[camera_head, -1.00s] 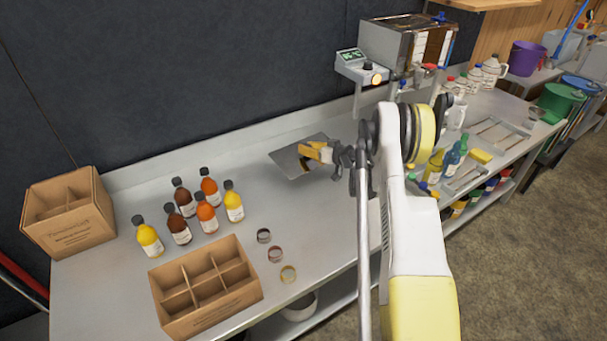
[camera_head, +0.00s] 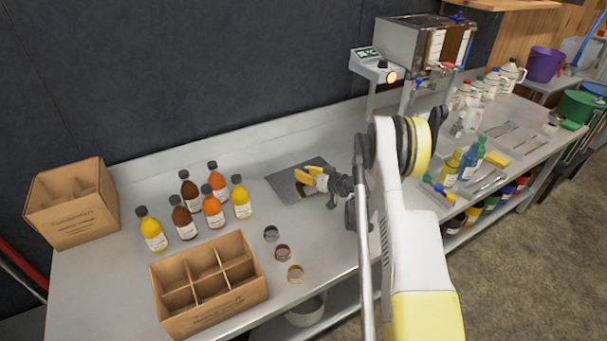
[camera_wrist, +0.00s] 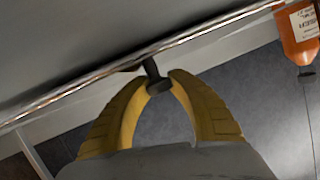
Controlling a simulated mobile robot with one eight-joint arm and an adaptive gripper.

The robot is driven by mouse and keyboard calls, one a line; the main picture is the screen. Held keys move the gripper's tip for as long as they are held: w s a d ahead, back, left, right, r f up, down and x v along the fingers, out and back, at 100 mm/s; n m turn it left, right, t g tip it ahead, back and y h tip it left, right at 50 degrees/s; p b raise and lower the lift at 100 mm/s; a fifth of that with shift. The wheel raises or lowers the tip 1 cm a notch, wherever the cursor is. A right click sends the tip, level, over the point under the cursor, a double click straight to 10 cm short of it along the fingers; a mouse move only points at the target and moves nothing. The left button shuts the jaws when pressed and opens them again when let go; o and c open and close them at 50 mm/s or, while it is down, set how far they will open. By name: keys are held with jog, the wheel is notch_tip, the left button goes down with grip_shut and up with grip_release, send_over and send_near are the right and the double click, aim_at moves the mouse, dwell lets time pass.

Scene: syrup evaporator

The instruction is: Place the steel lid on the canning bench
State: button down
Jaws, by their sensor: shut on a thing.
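The steel lid (camera_head: 284,187) is a flat dark-grey sheet over the middle of the canning bench (camera_head: 130,290), right of the bottles. My gripper (camera_head: 305,180) is at the lid, with its yellow fingers shut. In the wrist view, my gripper (camera_wrist: 157,82) pinches a small dark knob (camera_wrist: 154,72) on the lid's grey face (camera_wrist: 90,40). The lid's edge runs slantwise across that view. I cannot tell whether the lid touches the bench or hangs just above it.
Several syrup bottles (camera_head: 213,210) and a divided cardboard box (camera_head: 208,285) stand left of the lid. Another box (camera_head: 72,205) is at far left. A bottling machine (camera_head: 410,45) stands behind, right.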

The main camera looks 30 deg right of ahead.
jog(key=shift+f, duration=0.1)
jog(key=c, duration=1.2)
grip_release()
